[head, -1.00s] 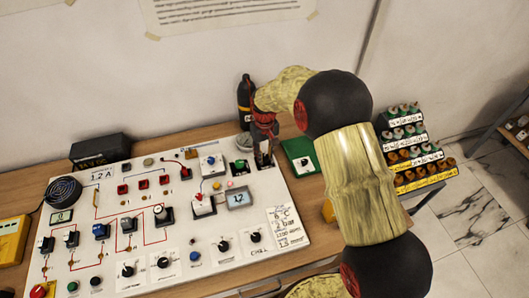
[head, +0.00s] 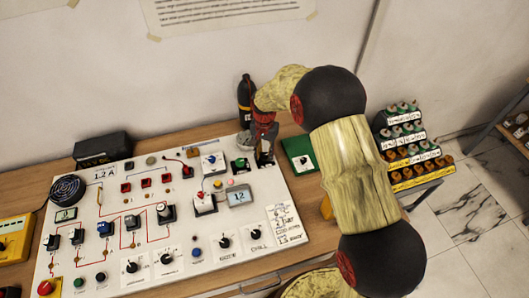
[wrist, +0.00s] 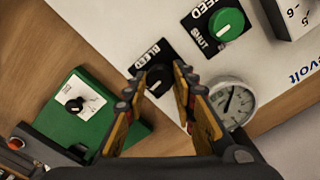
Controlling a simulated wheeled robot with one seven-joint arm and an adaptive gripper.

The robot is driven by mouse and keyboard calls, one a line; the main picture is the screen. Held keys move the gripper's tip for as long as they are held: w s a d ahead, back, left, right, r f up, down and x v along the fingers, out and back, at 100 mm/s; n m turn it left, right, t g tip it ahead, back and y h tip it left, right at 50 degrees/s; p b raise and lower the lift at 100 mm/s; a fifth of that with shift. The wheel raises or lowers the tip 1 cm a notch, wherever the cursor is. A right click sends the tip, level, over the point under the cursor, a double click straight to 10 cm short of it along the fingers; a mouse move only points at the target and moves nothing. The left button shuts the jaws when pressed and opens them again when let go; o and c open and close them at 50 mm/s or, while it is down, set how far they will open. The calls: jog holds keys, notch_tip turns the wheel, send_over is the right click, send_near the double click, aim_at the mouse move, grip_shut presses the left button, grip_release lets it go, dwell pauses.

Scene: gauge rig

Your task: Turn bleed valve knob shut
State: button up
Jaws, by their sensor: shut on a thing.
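The bleed valve knob (wrist: 158,80) is black and sits on a black plate marked BLEED in the wrist view. My gripper (wrist: 160,84) is shut on it, with one fingertip on each side. The knob's pointer and exact angle are hard to make out between the fingers. In the head view my gripper (head: 264,154) is at the board's back right corner and hides the bleed knob.
A green knob (wrist: 226,23) on a plate marked SHUT sits beside the bleed plate. A round dial gauge (wrist: 232,102) is close to the right finger. A green box (wrist: 78,112) with a small black knob stands to the left. A dark bottle (head: 244,96) stands behind my gripper.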

aim_at(264, 155)
jog(key=shift+m, duration=0.5)
jog(key=o, duration=1.2)
jog(key=shift+c, duration=0.2)
notch_tip(264, 155, up, 12)
dwell(0.5)
